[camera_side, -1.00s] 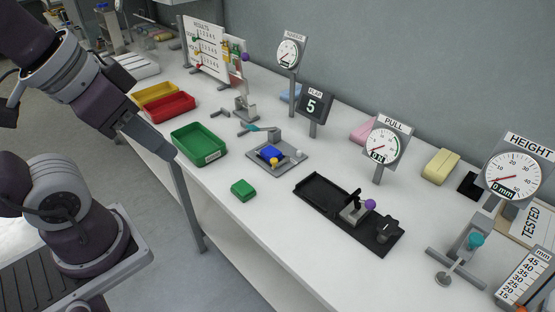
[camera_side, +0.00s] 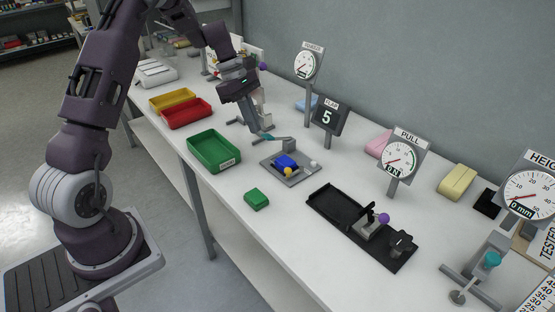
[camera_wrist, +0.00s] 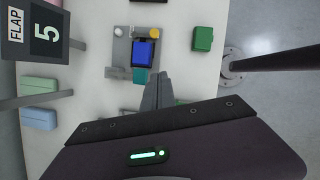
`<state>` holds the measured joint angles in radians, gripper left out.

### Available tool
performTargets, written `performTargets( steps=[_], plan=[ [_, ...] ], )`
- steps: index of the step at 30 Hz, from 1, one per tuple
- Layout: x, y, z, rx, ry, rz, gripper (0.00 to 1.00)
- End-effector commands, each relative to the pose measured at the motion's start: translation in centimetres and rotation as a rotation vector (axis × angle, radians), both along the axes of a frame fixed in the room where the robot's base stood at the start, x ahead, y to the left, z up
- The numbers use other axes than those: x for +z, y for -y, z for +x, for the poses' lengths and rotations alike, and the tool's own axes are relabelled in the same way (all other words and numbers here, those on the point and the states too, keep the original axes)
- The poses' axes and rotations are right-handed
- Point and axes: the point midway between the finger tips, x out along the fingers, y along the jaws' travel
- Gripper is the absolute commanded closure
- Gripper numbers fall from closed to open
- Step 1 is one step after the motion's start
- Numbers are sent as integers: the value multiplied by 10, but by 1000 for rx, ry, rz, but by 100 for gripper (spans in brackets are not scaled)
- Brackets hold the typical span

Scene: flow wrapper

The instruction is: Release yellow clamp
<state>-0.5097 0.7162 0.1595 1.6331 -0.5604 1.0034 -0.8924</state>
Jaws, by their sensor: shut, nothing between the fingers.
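The yellow clamp shows as a small yellow knob (camera_side: 287,172) at the front edge of a grey fixture plate (camera_side: 300,178), beside a blue block (camera_side: 285,161). In the wrist view the yellow knob (camera_wrist: 154,33) sits beyond the blue block (camera_wrist: 143,53), near a white knob (camera_wrist: 118,31). A teal-tipped lever (camera_wrist: 140,76) lies at the block's near side. My gripper (camera_side: 252,129) is shut and empty, pointing down above the table behind the fixture. In the wrist view its closed fingertips (camera_wrist: 160,78) appear beside the teal part, apart from the yellow knob.
A green tray (camera_side: 192,148) and a green block (camera_side: 256,198) lie near the front edge. A black fixture (camera_side: 330,201) with a purple knob stands to the right. Gauge posts and the FLAP sign (camera_side: 330,115) rise behind. Bare table lies around the green block.

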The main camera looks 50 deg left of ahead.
Motion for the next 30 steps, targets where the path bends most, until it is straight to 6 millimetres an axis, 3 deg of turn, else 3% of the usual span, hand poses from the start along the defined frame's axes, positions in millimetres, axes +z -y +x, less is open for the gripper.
performTargets(
  steps=[11, 25, 30],
  plan=[
    [-6, 2, 0, 2, -3, -3, 100],
    [-94, 36, 10, -1, -6, -4, 100],
    [-94, 61, 19, -2, -2, -1, 100]
  ],
)
